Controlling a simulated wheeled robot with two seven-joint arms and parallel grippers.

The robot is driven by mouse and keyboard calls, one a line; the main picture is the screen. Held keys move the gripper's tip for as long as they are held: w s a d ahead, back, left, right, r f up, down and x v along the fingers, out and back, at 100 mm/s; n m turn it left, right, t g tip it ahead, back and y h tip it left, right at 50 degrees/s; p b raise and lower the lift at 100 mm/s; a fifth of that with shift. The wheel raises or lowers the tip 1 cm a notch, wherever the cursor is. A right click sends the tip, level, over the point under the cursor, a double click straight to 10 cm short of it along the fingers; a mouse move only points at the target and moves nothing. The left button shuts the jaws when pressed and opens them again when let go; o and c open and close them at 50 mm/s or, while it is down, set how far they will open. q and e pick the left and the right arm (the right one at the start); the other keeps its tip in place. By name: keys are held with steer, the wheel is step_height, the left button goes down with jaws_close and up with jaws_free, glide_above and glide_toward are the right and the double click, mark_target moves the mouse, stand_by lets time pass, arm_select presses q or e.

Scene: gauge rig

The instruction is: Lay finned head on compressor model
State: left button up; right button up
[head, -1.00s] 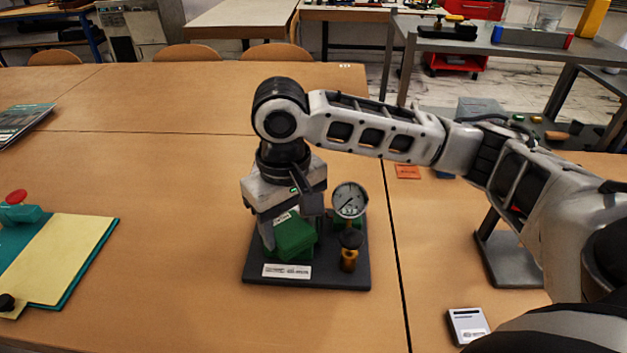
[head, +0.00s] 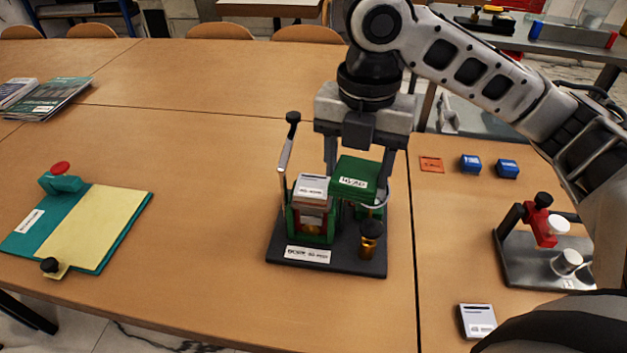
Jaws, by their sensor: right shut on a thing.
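My right gripper (head: 360,168) points down over the rig, shut on a green block (head: 355,180) with a white label. Its fins cannot be made out, so I cannot tell whether it is the finned head. The block is over the right rear of the dark base plate (head: 330,262); whether it touches anything below is unclear. To its left on the plate stands a green frame (head: 310,232) with a grey-topped, labelled piece (head: 312,187) on it, seemingly part of the compressor model. The gauge is mostly hidden behind the block. My left gripper is out of view.
A lever with a black knob (head: 293,118) rises at the rig's left. An amber fitting (head: 369,238) stands at the plate's front right. A red-and-white fixture (head: 545,225) and small blue boxes (head: 470,164) are to the right. A teal board (head: 110,255) lies left. Table between is clear.

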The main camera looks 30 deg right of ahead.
steer(key=shift+d+r+n, duration=0.15)
steer(key=shift+r+n, duration=0.15)
steer(key=shift+n, duration=0.5)
steer(key=w+f, duration=0.3)
steer(key=w, duration=0.1)
steer(key=w+f, duration=0.3)
steer(key=w, duration=0.1)
steer(key=w+f, duration=0.2)
steer(key=w, duration=0.3)
steer(key=shift+d+f+p, duration=0.1)
steer(key=shift+f+p, duration=0.3)
steer(key=shift+w+f, duration=0.15)
steer(key=shift+f, duration=0.1)
steer(key=shift+w+f+p, duration=0.15)
steer(key=shift+f+p, duration=0.05)
steer(key=shift+f, duration=0.7)
steer(key=shift+w+f+p, duration=0.1)
steer(key=shift+f+p, duration=0.1)
steer(key=shift+f, duration=0.7)
steer(key=shift+f, duration=0.1)
steer(key=o, duration=0.8)
steer(key=shift+f, duration=0.1)
